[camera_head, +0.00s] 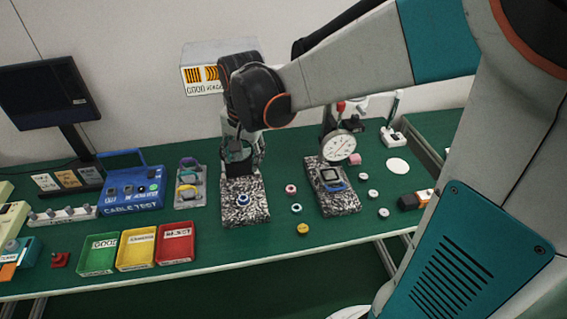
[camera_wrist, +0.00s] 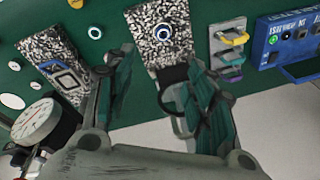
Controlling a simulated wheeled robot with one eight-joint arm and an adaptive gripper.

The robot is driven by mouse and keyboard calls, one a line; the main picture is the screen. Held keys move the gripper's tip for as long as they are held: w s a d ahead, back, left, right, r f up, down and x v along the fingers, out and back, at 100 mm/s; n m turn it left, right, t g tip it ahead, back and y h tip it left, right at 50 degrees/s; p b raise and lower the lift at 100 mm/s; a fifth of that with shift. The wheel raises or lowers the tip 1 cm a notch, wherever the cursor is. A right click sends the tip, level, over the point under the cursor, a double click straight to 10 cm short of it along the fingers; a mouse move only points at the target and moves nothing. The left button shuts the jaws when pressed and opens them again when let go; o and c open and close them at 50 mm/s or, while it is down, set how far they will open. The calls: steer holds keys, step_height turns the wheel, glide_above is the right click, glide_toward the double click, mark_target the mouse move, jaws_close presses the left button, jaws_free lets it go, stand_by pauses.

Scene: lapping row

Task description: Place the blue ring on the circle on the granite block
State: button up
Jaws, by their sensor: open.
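A blue ring (camera_head: 243,198) lies flat on the left speckled granite block (camera_head: 257,213). In the wrist view the blue ring (camera_wrist: 163,32) sits near the middle of the block's (camera_wrist: 140,14) bare face, with white showing at it; I cannot tell how exactly it is centred on a circle. My gripper (camera_head: 240,150) is above the rear of this block, behind the ring and apart from it. In the wrist view my gripper (camera_wrist: 158,65) has its fingers spread wide, with nothing held between them. A dark round part (camera_wrist: 172,95) shows between the fingers.
A second granite block (camera_head: 340,205) with a dial gauge (camera_head: 338,146) stands to the right. Between the blocks lie a pink ring (camera_head: 291,188), a pale blue ring (camera_head: 296,208) and a yellow disc (camera_head: 303,229). Coloured trays (camera_head: 137,248) and a blue tester (camera_head: 133,190) are left.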

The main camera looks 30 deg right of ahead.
steer(key=s+r+n+t, duration=0.2)
steer(key=s+r+n, duration=0.1)
steer(key=s, duration=0.5)
steer(key=s+r+n+t, duration=0.2)
steer(key=s+n, duration=0.4)
steer(key=s, duration=0.2)
steer(key=shift+s+r+t, duration=0.3)
steer(key=shift+r+t, duration=0.1)
stand_by(1.2)
